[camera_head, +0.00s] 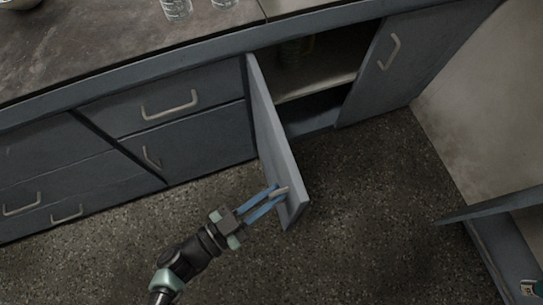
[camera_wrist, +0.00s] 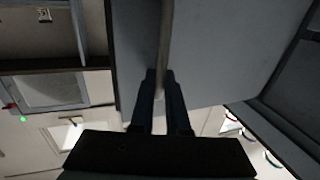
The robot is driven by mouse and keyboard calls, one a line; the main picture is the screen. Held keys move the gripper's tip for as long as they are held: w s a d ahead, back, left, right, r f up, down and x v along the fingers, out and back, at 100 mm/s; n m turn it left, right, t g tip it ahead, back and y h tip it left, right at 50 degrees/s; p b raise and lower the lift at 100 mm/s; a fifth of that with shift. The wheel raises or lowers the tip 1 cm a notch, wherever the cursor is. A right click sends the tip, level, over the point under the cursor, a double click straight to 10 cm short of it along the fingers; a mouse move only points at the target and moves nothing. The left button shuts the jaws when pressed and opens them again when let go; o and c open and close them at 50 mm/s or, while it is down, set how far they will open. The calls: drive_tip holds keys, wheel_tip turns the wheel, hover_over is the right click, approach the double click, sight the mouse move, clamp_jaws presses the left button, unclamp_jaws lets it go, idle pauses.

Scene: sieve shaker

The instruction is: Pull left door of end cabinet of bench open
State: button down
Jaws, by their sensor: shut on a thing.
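The left door (camera_head: 272,135) of the bench's end cabinet stands wide open in the head view, swung out from its left-side hinge. My gripper (camera_head: 277,194) is at the door's handle (camera_head: 280,191) near its free edge, with its blue fingers shut on the handle. In the wrist view, my gripper (camera_wrist: 160,85) closes around the long bar handle (camera_wrist: 165,45) in front of the grey door panel (camera_wrist: 230,45). The cabinet's inside (camera_head: 318,85) shows a shelf with a dim object on it.
The cabinet's right door (camera_head: 405,60) is shut. Drawers and another cupboard front (camera_head: 190,140) are to the left. Glassware (camera_head: 177,8) stands on the bench top (camera_head: 120,45). Another grey panel (camera_head: 490,207) juts in at right. The speckled floor (camera_head: 360,240) is clear.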

drive_tip(key=shift+w+a, duration=0.15)
drive_tip(key=shift+a, duration=0.05)
drive_tip(key=c, duration=1.2)
unclamp_jaws()
drive_tip(key=v, duration=1.3)
drive_tip(key=shift+d, duration=0.1)
